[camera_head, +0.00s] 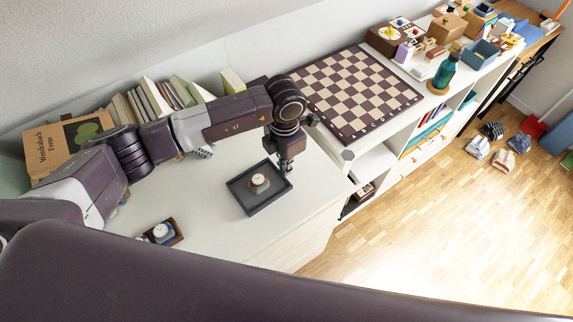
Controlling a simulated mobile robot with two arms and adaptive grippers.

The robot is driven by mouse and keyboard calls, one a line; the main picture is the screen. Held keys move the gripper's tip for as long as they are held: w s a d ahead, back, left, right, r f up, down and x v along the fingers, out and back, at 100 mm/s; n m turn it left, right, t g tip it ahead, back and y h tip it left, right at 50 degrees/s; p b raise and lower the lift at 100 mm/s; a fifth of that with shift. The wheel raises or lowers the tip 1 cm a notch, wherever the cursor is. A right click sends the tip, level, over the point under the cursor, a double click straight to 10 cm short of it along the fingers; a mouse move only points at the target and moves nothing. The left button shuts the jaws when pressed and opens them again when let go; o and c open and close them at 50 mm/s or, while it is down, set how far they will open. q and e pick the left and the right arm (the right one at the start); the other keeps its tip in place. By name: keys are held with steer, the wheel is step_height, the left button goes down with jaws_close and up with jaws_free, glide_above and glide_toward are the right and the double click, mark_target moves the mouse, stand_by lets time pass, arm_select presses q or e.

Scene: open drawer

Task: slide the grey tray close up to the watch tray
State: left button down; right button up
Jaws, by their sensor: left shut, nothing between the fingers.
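The grey tray (247,197) is a dark, shallow square tray on the white cabinet top, with a small round white-faced thing (260,181) inside it. The watch tray (178,231) is a small brown tray with a white-and-blue watch in it. It lies to the left of the grey tray and nearer to me, with a clear gap between them. My left gripper (286,167) is shut and empty, pointing down at the grey tray's far right side. I cannot tell whether it touches the rim. My right gripper is not in view.
The cabinet top between the two trays is bare. Its front edge runs close to the grey tray.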

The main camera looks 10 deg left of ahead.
mark_target(236, 202)
arm_select(q)
steer(key=s+a, duration=1.1)
